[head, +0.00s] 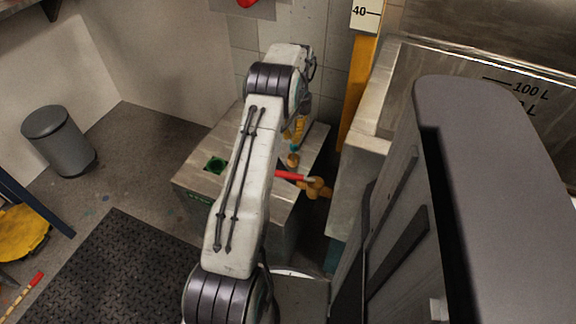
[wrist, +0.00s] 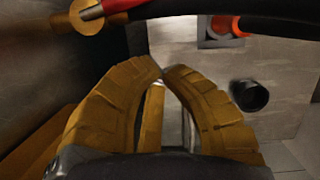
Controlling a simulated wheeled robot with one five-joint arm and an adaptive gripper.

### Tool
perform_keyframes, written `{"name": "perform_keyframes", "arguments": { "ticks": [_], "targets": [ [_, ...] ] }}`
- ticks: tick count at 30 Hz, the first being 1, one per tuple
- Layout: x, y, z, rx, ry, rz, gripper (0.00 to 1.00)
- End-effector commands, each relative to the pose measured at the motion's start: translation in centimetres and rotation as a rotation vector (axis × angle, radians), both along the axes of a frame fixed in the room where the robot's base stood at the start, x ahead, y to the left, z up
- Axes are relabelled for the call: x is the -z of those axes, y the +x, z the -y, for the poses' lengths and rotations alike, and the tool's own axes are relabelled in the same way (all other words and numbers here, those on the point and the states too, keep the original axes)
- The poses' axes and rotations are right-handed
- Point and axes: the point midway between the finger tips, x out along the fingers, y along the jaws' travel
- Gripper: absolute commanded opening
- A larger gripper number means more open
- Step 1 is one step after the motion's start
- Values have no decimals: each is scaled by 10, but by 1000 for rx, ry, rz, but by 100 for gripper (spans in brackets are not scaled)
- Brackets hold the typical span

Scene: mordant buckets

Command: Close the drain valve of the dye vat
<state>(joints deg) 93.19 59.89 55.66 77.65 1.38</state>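The drain valve (head: 318,187) is a brass body low at the left side of the steel dye vat (head: 368,130). Its red lever (head: 290,176) points left, away from the vat, partly behind my arm. In the wrist view the brass valve end (wrist: 88,17) and a bit of red show at the top left, cut by the frame edge. My gripper (wrist: 161,68) has yellow ribbed fingers with tips nearly together and nothing held between them. In the head view it is mostly hidden behind my arm, above and behind the lever, apart from it.
A steel box (head: 190,179) with a green-rimmed opening stands under my arm. A yellow post (head: 360,90) marked 40 rises beside the vat. A grey bin (head: 58,140) stands at the far left. A black mat (head: 115,265) covers the floor at front left. A red knob (head: 247,3) is on the wall.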

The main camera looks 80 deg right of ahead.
Motion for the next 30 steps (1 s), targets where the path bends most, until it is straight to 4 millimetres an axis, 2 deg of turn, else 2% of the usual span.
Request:
{"name": "perform_keyframes", "arguments": {
  "ticks": [1,8,21,30],
  "targets": [
    [15,0,-3,0,2,0,0],
    [59,1,-13,-1,2,0,0],
    [61,4,-43,-1,-1,-1,0],
    [62,5,-51,-1,-1,-1,0]
  ]
}}
